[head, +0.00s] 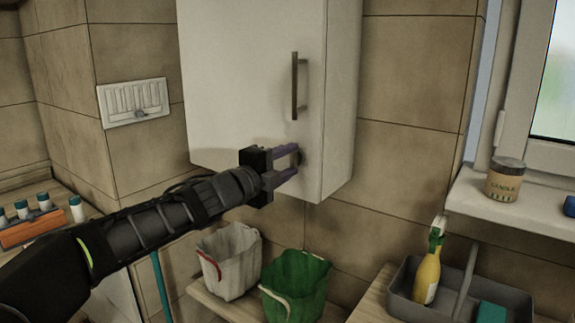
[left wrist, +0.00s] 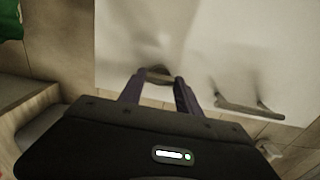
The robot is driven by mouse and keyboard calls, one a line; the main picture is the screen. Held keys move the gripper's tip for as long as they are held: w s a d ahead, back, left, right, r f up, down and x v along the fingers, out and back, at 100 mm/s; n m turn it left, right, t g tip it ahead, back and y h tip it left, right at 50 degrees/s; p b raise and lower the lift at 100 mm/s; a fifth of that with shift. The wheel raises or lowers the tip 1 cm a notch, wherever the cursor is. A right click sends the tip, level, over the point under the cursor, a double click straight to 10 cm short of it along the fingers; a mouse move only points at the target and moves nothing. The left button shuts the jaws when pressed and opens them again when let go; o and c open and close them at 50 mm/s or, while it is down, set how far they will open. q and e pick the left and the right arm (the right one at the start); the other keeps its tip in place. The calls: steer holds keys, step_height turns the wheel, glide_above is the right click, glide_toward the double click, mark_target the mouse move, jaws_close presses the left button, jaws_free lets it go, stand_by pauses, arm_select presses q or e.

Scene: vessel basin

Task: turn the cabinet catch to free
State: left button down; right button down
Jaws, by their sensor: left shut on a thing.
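A white wall cabinet (head: 235,75) hangs at the top middle of the head view, with a vertical bar handle (head: 295,86) on its door. The catch (head: 299,157) is a small dark knob low on the door, mostly hidden by the fingers. My left gripper (head: 292,162) reaches it from the left and is shut on it. In the left wrist view the catch (left wrist: 158,74) shows between the fingertips, against the pale door. I cannot read which way the catch is turned. The door looks closed. My right gripper is not in view.
A white bucket (head: 229,262) and a green bucket (head: 296,287) stand below the cabinet. A grey caddy (head: 455,305) with a yellow spray bottle (head: 427,275) is at lower right. A candle jar (head: 505,180) sits on the windowsill.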

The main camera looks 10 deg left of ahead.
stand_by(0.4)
arm_select(q)
steer(key=c, duration=0.8)
jaws_free()
steer(key=shift+c, duration=0.2)
steer(key=v, duration=0.7)
steer(key=shift+s, duration=0.4)
